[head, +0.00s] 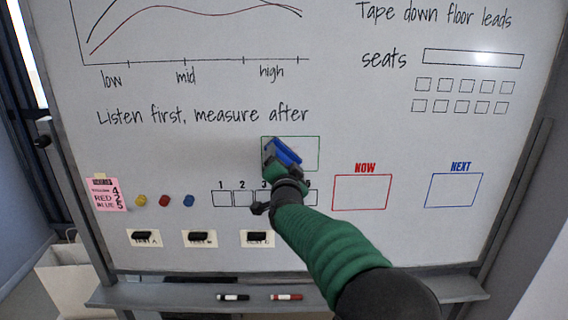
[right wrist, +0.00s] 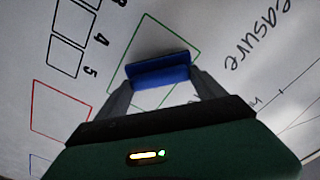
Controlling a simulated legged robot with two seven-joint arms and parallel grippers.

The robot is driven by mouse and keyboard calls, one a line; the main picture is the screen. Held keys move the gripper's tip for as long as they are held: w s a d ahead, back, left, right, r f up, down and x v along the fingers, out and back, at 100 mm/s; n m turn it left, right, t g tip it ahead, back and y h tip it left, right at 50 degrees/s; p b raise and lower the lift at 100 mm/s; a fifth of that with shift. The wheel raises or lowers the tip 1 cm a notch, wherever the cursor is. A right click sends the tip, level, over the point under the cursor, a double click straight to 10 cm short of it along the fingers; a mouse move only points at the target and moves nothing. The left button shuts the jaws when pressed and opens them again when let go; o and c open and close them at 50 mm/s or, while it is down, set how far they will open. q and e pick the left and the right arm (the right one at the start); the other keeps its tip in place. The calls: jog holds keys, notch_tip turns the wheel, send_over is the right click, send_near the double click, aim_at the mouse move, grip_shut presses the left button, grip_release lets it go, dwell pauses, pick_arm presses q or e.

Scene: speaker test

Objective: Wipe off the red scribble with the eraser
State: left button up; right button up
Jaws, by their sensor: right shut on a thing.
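A blue eraser (head: 283,152) is held against or very near the whiteboard (head: 200,90), over the left part of a green-outlined box (head: 319,153). My right gripper (head: 284,168) is shut on the eraser. In the right wrist view the eraser (right wrist: 158,70) sits between the two fingers (right wrist: 160,84), inside the green outline. I see no red scribble in the visible part of the green box; the eraser and gripper hide part of it. My left gripper is not in view.
A red NOW box (head: 361,192) and a blue NEXT box (head: 454,190) lie to the right. Yellow, red and blue magnets (head: 164,200), a pink note (head: 106,195) and black clips (head: 200,236) are at lower left. The tray (head: 180,297) holds a black marker (head: 233,297) and a red marker (head: 286,297).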

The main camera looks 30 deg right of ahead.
jog(key=shift+w+d, duration=0.35)
jog(key=shift+w, duration=0.25)
jog(key=shift+s, duration=0.1)
